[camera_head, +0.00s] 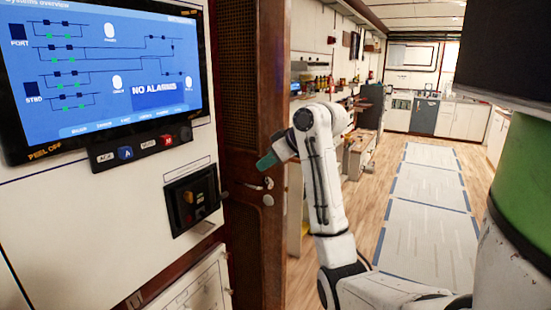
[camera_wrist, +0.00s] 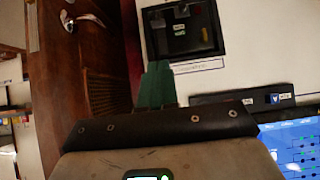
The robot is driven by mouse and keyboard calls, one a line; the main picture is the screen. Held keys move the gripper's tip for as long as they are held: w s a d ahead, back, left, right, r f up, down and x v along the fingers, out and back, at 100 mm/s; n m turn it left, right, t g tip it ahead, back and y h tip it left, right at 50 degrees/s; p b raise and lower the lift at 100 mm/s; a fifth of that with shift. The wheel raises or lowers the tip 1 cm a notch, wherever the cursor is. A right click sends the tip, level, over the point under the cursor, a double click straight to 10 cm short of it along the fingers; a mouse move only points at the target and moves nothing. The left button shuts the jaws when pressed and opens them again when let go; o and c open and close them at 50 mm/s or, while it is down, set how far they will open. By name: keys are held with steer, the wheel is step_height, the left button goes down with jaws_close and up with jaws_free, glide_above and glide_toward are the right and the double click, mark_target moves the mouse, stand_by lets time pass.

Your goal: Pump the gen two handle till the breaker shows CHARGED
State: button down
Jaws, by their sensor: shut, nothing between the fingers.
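A black breaker unit (camera_head: 174,211) is set in the white wall panel below the screen. It has an orange-brown part, a small green mark and a dark part at its right side. I cannot tell which part is the gen two handle, and no CHARGED sign is readable. The wrist view shows the breaker unit (camera_wrist: 155,48) turned round, with a green label inside its frame. My gripper (camera_head: 267,160), with green fingers, is shut and empty, right of the unit and apart from it. Its fingers (camera_wrist: 155,84) also show in the wrist view, clear of the unit.
A large blue screen (camera_head: 106,65) reading NO ALARMS hangs above the unit, with a black switch strip (camera_head: 140,147) under it. A brown wooden door (camera_head: 268,80) with a metal lever handle (camera_wrist: 88,20) stands beside the panel. Open floor (camera_head: 392,160) lies to the right.

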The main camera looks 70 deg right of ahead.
steer(key=shift+v, duration=1.95)
steer(key=shift+w+r, duration=0.1)
steer(key=shift+w, duration=0.05)
steer(key=w+a+f+g+y, duration=0.15)
steer(key=w+a+f, duration=0.25)
steer(key=a+f, duration=0.8)
steer(key=w+a+f+g+y, duration=0.15)
steer(key=w+a+f, duration=0.25)
steer(key=a+f, duration=0.8)
steer(key=s+a+f+g, duration=0.2)
steer(key=s+a+f, duration=0.3)
steer(key=a+f, duration=0.55)
steer(key=s+a+f+n+g, duration=0.1)
steer(key=s+a+f+g, duration=0.1)
steer(key=s+f, duration=0.2)
steer(key=s+a+f+n+g+h, duration=0.1)
steer(key=s+a+f, duration=0.2)
steer(key=s, duration=0.7)
steer(key=shift+s+a+f+g, duration=0.15)
steer(key=shift+s+f+g, duration=0.2)
steer(key=shift+f, duration=0.45)
steer(key=shift+w, duration=0.15)
